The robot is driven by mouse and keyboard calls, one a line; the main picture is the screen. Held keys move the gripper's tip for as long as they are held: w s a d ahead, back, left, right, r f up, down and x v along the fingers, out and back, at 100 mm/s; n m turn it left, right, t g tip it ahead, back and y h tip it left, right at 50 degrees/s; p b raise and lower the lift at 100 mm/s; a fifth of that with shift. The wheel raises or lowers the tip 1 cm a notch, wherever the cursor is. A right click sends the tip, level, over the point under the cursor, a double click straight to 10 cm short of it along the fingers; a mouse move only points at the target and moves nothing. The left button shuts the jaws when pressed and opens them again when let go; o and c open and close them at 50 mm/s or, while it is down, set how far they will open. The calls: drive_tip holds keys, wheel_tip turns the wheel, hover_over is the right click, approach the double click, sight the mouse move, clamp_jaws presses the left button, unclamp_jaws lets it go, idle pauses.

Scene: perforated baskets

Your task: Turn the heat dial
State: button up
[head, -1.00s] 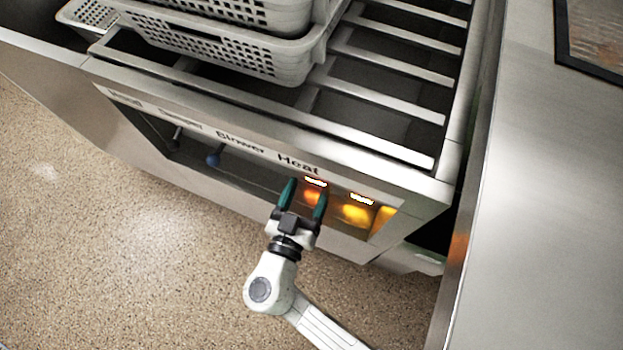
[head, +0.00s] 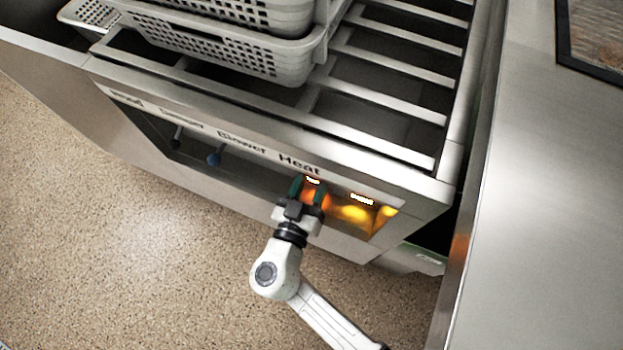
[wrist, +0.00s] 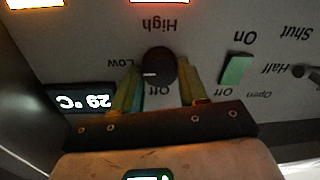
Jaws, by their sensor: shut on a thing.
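The heat dial (wrist: 160,64) is a round dark knob in the wrist view, with upside-down labels High, Low and Off around it. My gripper (wrist: 158,72) has one green finger on each side of the dial and is shut on it. In the head view my gripper (head: 310,187) reaches into the recessed panel below the word Heat (head: 299,163). The dial itself is hidden there behind the fingers.
A green switch (wrist: 236,69) sits right of the dial, and a display (wrist: 80,100) reading 29 °C sits left. Lit orange lamps (head: 357,213) glow beside the gripper. Grey perforated baskets (head: 215,45) stand on the slatted rack (head: 390,70) above. The floor in front is clear.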

drive_tip(key=shift+c, duration=1.4)
drive_tip(key=shift+n, duration=0.4)
drive_tip(key=shift+a+n+g+h+p, duration=0.15)
drive_tip(key=shift+n+g, duration=0.1)
drive_tip(key=shift+n, duration=3.9)
drive_tip(key=shift+a+n+g+h+p, duration=0.15)
drive_tip(key=shift+n+g, duration=0.1)
drive_tip(key=shift+n, duration=3.9)
drive_tip(key=shift+d, duration=0.1)
drive_tip(key=o, duration=1.1)
drive_tip(key=shift+c, duration=0.2)
